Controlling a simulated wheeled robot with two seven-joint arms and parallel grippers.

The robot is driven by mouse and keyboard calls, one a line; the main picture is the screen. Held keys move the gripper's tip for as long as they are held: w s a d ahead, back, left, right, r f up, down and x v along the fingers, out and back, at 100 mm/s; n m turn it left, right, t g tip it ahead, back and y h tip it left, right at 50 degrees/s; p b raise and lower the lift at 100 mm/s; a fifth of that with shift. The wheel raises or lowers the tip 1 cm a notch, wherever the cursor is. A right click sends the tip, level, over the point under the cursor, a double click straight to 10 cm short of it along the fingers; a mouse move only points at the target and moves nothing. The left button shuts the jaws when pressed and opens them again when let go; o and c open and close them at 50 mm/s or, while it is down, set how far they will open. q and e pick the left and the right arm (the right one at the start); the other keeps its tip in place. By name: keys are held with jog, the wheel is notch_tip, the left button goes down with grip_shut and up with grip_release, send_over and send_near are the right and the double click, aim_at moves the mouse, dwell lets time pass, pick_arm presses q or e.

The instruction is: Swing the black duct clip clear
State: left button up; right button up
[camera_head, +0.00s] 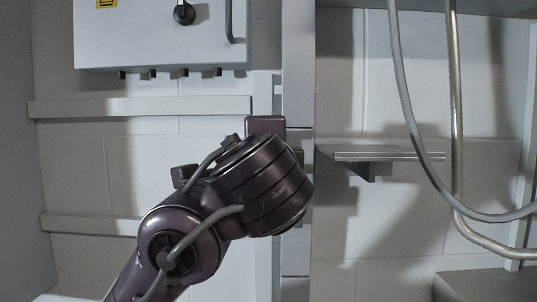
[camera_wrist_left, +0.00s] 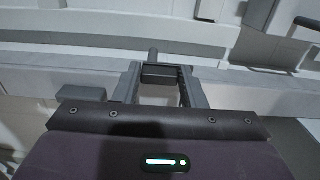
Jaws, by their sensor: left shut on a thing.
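My left gripper (camera_wrist_left: 160,69) is in the lower middle of the left wrist view, with one grey finger on each side of a small dark piece. This piece, taken as the black duct clip (camera_wrist_left: 158,77), shows only in part between the fingers, with a short peg-like end standing beyond them. The gripper is shut on it. In the head view my left arm comes up from the lower left, and its thick wrist hides the fingers and the clip in front of the grey vertical post. My right gripper is in neither view.
A grey control box (camera_head: 150,35) with a black knob hangs at the upper left. Pale horizontal rails (camera_head: 140,107) cross the wall. A small metal shelf (camera_head: 385,154) juts out right of the vertical post (camera_head: 298,75). A grey hose (camera_head: 401,95) loops down at the right.

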pick_arm(q)
jog(key=o, duration=1)
jog(key=shift+s, duration=0.1)
jog(key=s+b, duration=0.2)
jog(key=s, duration=0.5)
jog(key=shift+s, duration=0.3)
